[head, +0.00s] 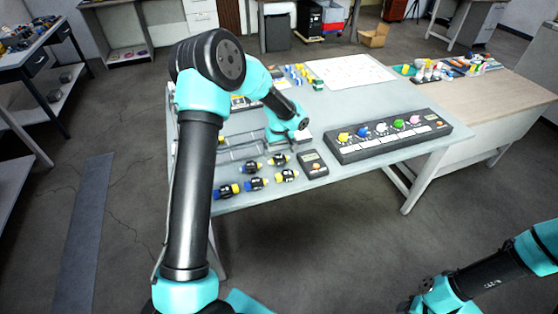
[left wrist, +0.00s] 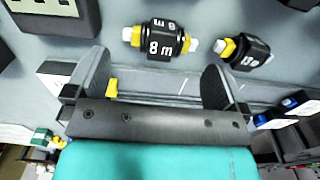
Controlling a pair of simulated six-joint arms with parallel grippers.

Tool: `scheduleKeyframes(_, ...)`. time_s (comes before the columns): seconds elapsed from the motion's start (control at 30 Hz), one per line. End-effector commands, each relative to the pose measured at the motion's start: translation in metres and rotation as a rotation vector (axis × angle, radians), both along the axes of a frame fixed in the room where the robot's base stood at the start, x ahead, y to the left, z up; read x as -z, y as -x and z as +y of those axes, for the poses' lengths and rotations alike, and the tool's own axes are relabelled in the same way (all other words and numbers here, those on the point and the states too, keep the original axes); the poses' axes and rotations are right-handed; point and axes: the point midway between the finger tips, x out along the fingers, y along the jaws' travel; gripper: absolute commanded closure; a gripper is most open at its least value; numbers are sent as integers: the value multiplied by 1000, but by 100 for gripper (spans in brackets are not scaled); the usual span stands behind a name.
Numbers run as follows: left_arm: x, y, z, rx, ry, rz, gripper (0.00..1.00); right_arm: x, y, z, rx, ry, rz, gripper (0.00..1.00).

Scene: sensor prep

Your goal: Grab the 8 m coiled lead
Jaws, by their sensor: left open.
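The 8 m coiled lead (left wrist: 157,40), a black sleeve marked 8 with yellow ends and pale tips, lies on the table ahead of my left gripper (left wrist: 155,82). It lies between the lines of the two open fingers but beyond their tips, not gripped. In the head view it appears to be the yellow-ended lead (head: 278,159) in the back row, just in front of my left gripper (head: 279,140). The fingers are mostly hidden there by my arm. My right arm shows at the lower right, but its fingers are not visible.
Another lead (left wrist: 244,51) lies close to the right in the left wrist view. Several leads (head: 256,184) sit in two rows. A dark tester (head: 313,164) lies beside them. A long panel with coloured knobs (head: 388,135) is to the right. A wire rack (head: 240,143) is behind.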

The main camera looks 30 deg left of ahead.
Motion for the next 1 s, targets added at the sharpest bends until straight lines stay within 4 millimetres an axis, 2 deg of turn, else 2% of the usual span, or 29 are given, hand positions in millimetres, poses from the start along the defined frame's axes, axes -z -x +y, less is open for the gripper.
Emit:
scheduleKeyframes(0.17,4,0,0,0,0,1,0,0,0,0,0,0,0,57)
scheduleKeyframes(0.57,49,1,2,0,0,1,0,0,0,0,0,0,0,57)
scheduleKeyframes(1.0,52,1,2,0,0,0,0,0,0,0,0,0,0,57)
